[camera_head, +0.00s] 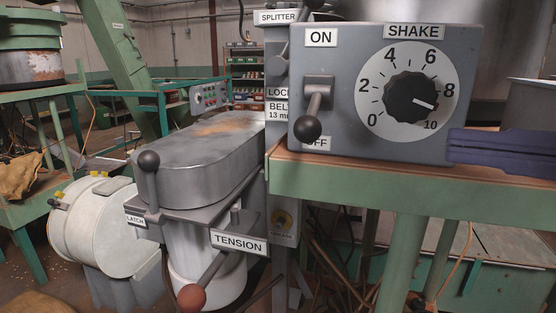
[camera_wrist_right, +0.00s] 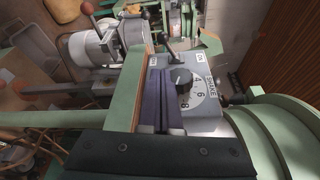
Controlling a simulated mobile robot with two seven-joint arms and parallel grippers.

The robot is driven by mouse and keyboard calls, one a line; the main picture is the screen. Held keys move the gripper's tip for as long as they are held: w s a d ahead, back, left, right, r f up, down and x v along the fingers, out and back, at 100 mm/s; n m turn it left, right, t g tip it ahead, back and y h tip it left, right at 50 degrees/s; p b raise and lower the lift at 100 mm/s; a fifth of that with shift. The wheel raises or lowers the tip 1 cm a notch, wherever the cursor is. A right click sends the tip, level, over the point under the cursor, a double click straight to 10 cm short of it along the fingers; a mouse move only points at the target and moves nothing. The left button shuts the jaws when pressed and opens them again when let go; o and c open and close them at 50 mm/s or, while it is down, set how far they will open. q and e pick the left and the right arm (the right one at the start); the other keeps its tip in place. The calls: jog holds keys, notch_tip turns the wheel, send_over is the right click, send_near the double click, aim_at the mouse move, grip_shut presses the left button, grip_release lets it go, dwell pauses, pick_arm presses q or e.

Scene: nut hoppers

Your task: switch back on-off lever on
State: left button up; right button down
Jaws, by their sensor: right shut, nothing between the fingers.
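The on-off lever (camera_head: 313,112) is on the front of a grey control box (camera_head: 350,60). Its black ball knob points down toward the partly covered OFF label (camera_head: 313,143), away from the ON label (camera_head: 321,38) above. My right gripper (camera_head: 455,147) comes in from the right edge, shut and empty, in front of the box's lower right corner. It is apart from the lever, to its right. In the right wrist view, its dark blue fingers (camera_wrist_right: 161,75) lie together beside the box (camera_wrist_right: 208,120). My left gripper is not in view.
The SHAKE dial (camera_head: 410,98) sits between lever and gripper, its pointer near 9 to 10. A green table edge with wooden top (camera_head: 400,180) runs below the box. The LATCH lever (camera_head: 149,175) and TENSION lever (camera_head: 205,280) stand to the left on a belt-guard machine.

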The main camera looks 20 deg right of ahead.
aim_at(313, 113)
dwell(0.3)
jog(key=p+x, duration=0.3)
jog(key=x, duration=0.6)
jog(key=shift+a+r+p, duration=0.1)
jog(key=shift+r+p, duration=0.1)
jog(key=shift+p, duration=0.2)
jog(key=shift+w+a+f, duration=0.15)
jog(key=shift+w+a, duration=0.1)
jog(key=shift+w, duration=0.1)
